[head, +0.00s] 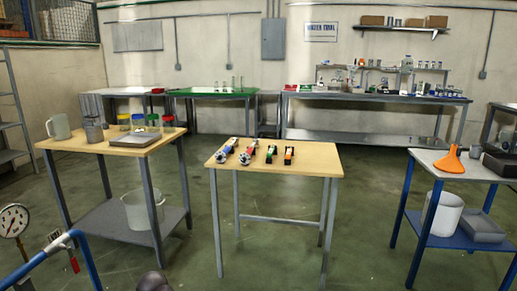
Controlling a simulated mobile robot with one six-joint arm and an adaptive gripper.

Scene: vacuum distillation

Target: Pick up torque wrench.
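Several small hand tools lie on the wooden top of the middle table (310,163). Two larger tools with red, white and blue parts, one farther left (226,150) and one to its right (248,152), lie on the left half. A smaller black and green tool (270,154) and a black and orange tool (289,155) lie to their right. They are too small here to tell which is the torque wrench.
The left table (85,144) holds jars, a beaker and a grey scale (130,139). The right blue-legged table (430,160) holds an orange funnel (450,160). A gauge (13,220) and blue pipe (88,262) stand at lower left. Green floor is clear between the tables.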

